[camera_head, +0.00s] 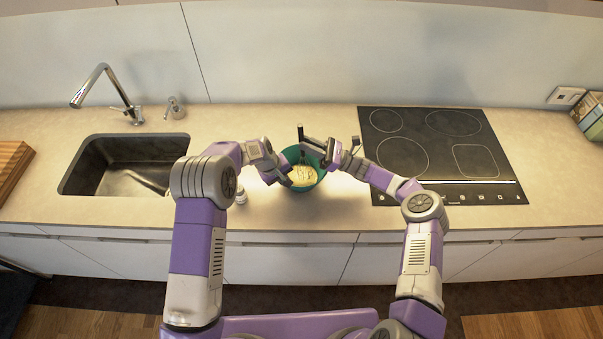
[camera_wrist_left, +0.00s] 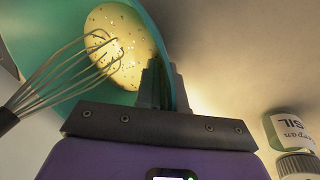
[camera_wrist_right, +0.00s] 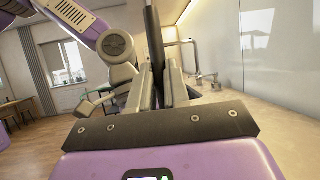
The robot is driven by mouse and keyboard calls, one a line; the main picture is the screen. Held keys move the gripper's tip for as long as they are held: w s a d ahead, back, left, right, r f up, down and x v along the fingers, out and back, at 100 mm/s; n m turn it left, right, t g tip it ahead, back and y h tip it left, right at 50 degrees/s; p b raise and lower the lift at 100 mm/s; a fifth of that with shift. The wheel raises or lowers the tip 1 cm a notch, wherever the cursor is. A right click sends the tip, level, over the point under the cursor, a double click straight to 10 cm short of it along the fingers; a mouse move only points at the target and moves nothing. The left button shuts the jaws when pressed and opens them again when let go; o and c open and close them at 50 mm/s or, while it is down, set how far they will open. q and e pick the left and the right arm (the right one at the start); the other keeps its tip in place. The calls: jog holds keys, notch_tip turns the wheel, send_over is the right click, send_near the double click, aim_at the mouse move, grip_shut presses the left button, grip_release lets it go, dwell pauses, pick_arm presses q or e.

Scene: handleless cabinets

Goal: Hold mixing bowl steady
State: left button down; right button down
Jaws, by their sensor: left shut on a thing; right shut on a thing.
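The teal mixing bowl (camera_head: 318,176) stands on the counter between sink and cooktop, with a yellow speckled mixture (camera_wrist_left: 125,45) in it. My left gripper (camera_head: 286,178) is shut on the bowl's rim at its near left side; in the left wrist view the bowl wall runs between the fingers (camera_wrist_left: 164,88). A whisk (camera_wrist_left: 75,70) with wire loops and a black handle reaches over the mixture. My right gripper (camera_head: 330,150) is at the bowl's right side, shut on a black bar, apparently the whisk handle (camera_wrist_right: 153,50). The grip itself is partly hidden.
A small labelled jar (camera_head: 240,195) stands left of the bowl; it also shows in the left wrist view (camera_wrist_left: 290,135). The sink (camera_head: 125,165) is to the left, the black cooktop (camera_head: 440,155) close on the right. A wooden board (camera_head: 12,165) lies far left.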

jog(key=shift+a, duration=0.9)
jog(key=shift+r, duration=0.15)
jog(key=shift+r, duration=4.45)
jog(key=shift+r, duration=2.5)
pick_arm(q)
jog(key=c, duration=1.2)
grip_release()
